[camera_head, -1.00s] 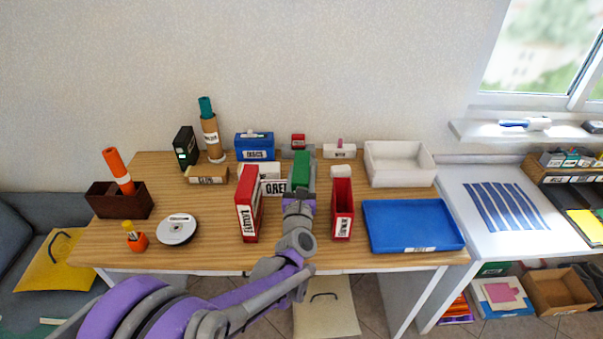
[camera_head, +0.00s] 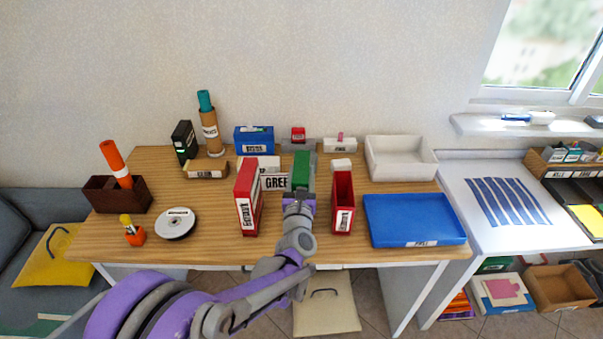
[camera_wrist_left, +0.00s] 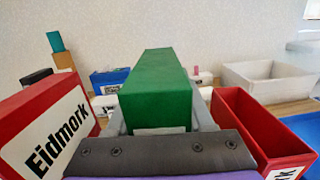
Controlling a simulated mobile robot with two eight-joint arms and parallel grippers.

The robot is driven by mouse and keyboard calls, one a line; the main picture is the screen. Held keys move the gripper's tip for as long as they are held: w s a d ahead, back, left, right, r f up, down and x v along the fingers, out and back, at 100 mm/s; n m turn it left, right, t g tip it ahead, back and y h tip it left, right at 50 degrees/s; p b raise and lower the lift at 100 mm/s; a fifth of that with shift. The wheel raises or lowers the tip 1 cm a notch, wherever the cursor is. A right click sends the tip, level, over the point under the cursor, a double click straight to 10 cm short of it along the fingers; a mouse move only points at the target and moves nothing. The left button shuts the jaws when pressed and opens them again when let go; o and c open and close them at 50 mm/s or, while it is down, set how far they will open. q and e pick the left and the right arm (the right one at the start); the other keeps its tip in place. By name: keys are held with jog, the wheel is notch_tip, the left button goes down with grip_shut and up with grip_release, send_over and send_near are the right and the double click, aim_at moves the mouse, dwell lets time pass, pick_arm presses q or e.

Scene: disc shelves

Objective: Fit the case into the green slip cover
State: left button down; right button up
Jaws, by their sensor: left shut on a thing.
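My left gripper (camera_head: 301,182) is shut on a green box-shaped thing (camera_head: 301,165), which stands upright between the fingers over the middle of the table. In the left wrist view the green box (camera_wrist_left: 155,90) shows a plain green top and side, with a bit of white label low on its near face. I cannot tell whether it is the slip cover or the case, or whether anything is inside. My right gripper is not in view.
A blue tray (camera_head: 415,238) and white bin (camera_head: 400,180) lie further right. A disc spindle (camera_head: 176,221) is at the left. Bare wood is at the front left.

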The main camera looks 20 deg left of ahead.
pick_arm(q)
jog(key=shift+f+b, duration=0.3)
jog(key=shift+f, duration=0.15)
jog(key=shift+c, duration=1)
grip_release()
jog(key=shift+s, duration=0.15)
jog(key=r+v, duration=0.1)
jog(key=v, duration=0.9)
jog(key=shift+s+f+b, duration=0.3)
jog(key=shift+f+b, duration=0.15)
jog(key=shift+f, duration=0.05)
jog(key=shift+d, duration=0.1)
